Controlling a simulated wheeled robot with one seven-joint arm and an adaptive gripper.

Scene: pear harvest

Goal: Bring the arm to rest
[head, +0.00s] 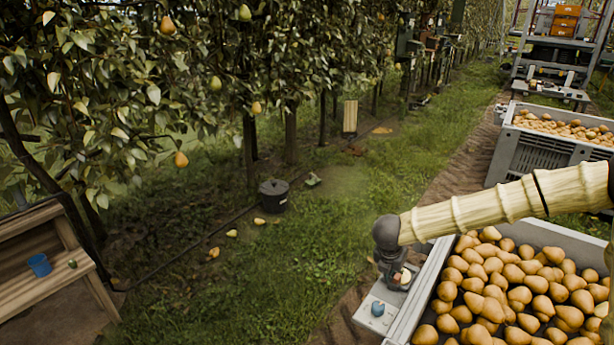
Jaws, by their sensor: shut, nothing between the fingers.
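My arm (480,205) reaches in from the right edge, pale and segmented, over the near bin of pears (435,268). It ends in a dark rounded joint, and my gripper (402,279) hangs below it, small and partly blurred. The gripper is shut and holds nothing that I can see. It is just left of the bin's rim, above a light grey platform (372,318) with a small blue object (377,309) on it. I cannot tell whether the gripper touches the bin.
Pear trees with hanging pears (181,160) fill the left and back. A black bucket (273,196) stands on the grass near fallen pears. A wooden bench (60,275) holds a blue cup (40,265). A second pear bin (540,150) stands behind. Grass in the middle is open.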

